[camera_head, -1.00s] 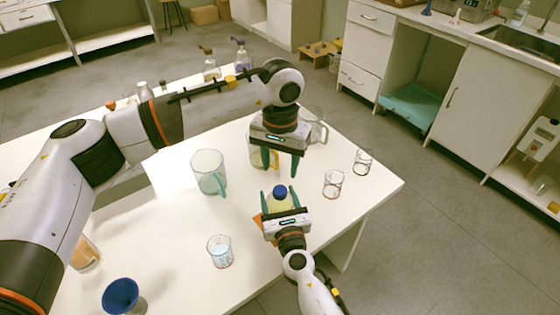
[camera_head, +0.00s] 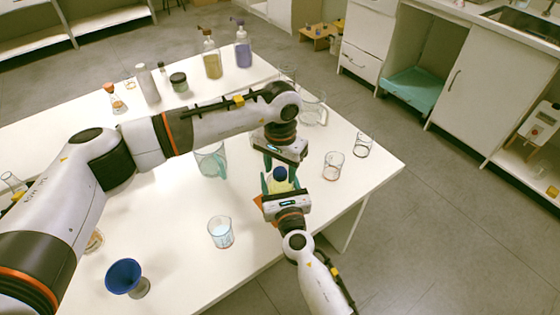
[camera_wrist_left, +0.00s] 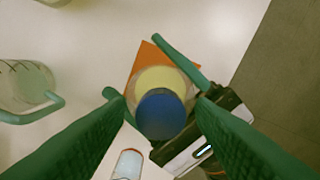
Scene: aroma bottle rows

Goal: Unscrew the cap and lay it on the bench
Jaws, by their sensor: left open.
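A bottle of pale yellow liquid (camera_wrist_left: 158,78) with a blue cap (camera_head: 280,174) stands upright by an orange patch (camera_wrist_left: 142,62) on the white bench (camera_head: 180,215). My left gripper (camera_head: 280,166) points down from above, open, with its green fingers on either side of the cap; the wrist view shows the cap (camera_wrist_left: 161,114) between them, apart from both. My right gripper (camera_head: 281,183) comes from the front edge with a finger on each side of the bottle. Whether its fingers touch the bottle is unclear. The bottle's lower part is mostly hidden.
A beaker (camera_head: 220,232), a blue funnel (camera_head: 124,276) and a jug (camera_head: 210,160) stand left of the bottle. Two small glasses (camera_head: 333,165) (camera_head: 363,145) stand to its right. Several bottles (camera_head: 212,60) line the far side. Bare bench lies between beaker and jug.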

